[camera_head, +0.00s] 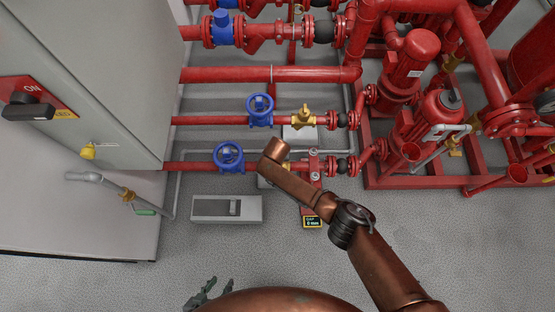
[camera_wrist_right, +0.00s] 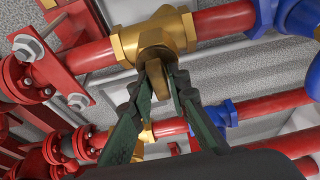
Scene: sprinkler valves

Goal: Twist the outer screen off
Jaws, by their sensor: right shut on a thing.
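The outer brass fitting (camera_wrist_right: 170,38) sits on the red pipe in the right wrist view. A brass stub (camera_wrist_right: 171,82), which I take to be the outer screen, sticks out of it toward my right gripper (camera_wrist_right: 165,82). The dark green fingers of that gripper are shut on the stub from both sides. In the head view my copper-coloured right arm covers most of this fitting and hides the right gripper. My left gripper (camera_head: 209,293) shows at the bottom edge of the head view, empty, with its fingers apart and far from the pipes.
A second brass fitting (camera_head: 303,117) sits on the pipe behind. Blue valves (camera_head: 229,157) and (camera_head: 260,109) stand to the left of the fittings. A grey box (camera_head: 227,208) lies on the floor, near a small gauge display (camera_head: 312,222). Red pumps (camera_head: 410,60) stand at right, a grey cabinet (camera_head: 105,60) at left.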

